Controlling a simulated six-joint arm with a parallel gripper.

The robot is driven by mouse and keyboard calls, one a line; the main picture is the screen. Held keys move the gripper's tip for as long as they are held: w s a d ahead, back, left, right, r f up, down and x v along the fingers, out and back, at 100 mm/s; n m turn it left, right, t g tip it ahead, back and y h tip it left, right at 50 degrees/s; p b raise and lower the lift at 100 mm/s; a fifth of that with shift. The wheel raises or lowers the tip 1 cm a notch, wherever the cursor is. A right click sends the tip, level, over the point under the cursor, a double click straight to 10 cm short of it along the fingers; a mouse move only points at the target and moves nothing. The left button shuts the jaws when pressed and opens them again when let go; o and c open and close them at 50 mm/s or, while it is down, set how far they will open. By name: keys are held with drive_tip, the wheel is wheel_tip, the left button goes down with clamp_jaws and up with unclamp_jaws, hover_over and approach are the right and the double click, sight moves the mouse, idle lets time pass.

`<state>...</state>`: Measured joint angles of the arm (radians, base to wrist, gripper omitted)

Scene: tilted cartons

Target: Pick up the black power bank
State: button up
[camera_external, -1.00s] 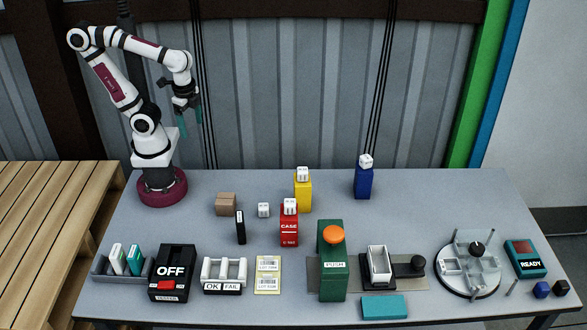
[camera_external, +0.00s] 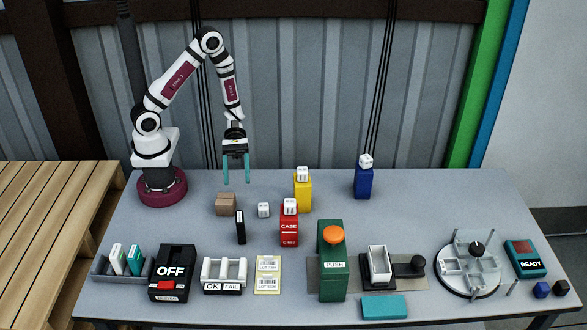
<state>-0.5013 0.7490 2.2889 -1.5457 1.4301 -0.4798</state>
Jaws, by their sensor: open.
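The black power bank (camera_external: 240,227) stands upright on the grey table, left of the red carton and in front of the small brown box. It is a thin black block with small white marking on its side. My gripper (camera_external: 236,182) hangs above the back part of the table with its teal fingers pointing down. The fingers are apart and nothing is between them. My gripper is above and behind the power bank, well clear of it.
A brown box (camera_external: 226,203) and a white cube (camera_external: 264,210) stand close behind the power bank. A red carton (camera_external: 289,229) with a white die on top is to its right.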

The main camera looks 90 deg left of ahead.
approach(241, 235)
drive_tip(key=shift+w+d+f+n, duration=0.1)
drive_tip(key=shift+d+n, duration=0.1)
drive_tip(key=shift+d, duration=0.15)
drive_tip(key=shift+w+d+f+n, duration=0.1)
drive_tip(key=shift+w+d+n, duration=0.1)
drive_tip(key=shift+d, duration=0.15)
drive_tip(key=x, duration=0.5)
drive_tip(key=shift+s+d+f, duration=0.2)
drive_tip(key=shift+f, duration=0.1)
clamp_jaws()
